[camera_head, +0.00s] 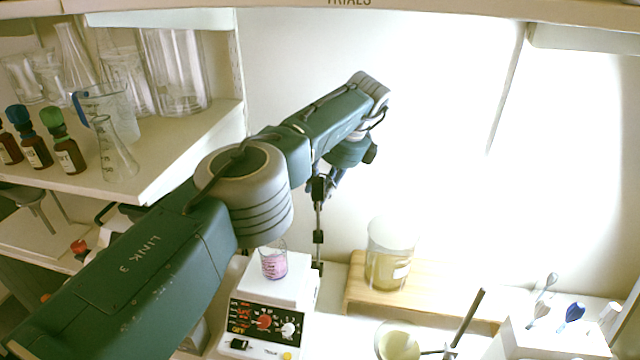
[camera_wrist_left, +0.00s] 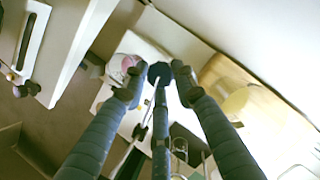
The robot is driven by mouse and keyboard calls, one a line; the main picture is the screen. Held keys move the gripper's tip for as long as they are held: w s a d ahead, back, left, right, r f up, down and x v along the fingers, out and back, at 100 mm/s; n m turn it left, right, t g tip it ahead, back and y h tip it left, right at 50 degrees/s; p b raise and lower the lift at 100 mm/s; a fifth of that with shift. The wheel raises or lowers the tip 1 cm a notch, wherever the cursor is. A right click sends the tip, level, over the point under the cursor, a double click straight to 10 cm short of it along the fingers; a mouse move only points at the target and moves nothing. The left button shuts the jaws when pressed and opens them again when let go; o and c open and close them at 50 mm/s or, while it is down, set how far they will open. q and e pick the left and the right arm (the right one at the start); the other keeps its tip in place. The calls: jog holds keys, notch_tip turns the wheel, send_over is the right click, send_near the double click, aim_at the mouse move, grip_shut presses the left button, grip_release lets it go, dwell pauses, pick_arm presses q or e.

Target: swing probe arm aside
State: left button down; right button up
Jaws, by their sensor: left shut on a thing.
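My left gripper (camera_head: 322,188) reaches in from the left and points down above the back right of a white hotplate stirrer (camera_head: 290,284). It is shut on a dark round knob (camera_wrist_left: 159,73), which the left wrist view shows between the fingertips. The knob appears to belong to the probe arm. A thin upright rod (camera_head: 319,222) with dark clamps runs down below the gripper, beside the hotplate. A glass beaker of pink liquid (camera_head: 273,264) stands on the hotplate; it also shows in the left wrist view (camera_wrist_left: 126,64). My left arm hides part of the hotplate's surroundings.
A wooden board (camera_head: 432,291) with a large jar of yellowish liquid (camera_head: 389,262) is right of the hotplate. A glass funnel or beaker (camera_head: 398,342) and a white holder (camera_head: 545,343) with spoons are at front right. Glassware and brown bottles (camera_head: 65,145) fill the left shelf.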

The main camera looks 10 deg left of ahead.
pick_arm(q)
jog(key=shift+d, duration=0.2)
jog(key=c, duration=1.4)
grip_release()
jog(key=shift+d, duration=0.1)
jog(key=s+d+r, duration=0.1)
jog(key=s+d, duration=0.1)
jog(key=d, duration=0.4)
jog(key=s+d+r, duration=0.1)
jog(key=s+d, duration=0.2)
jog(key=d, duration=0.2)
jog(key=shift+s+d+r, duration=0.35)
jog(key=shift+d, duration=0.05)
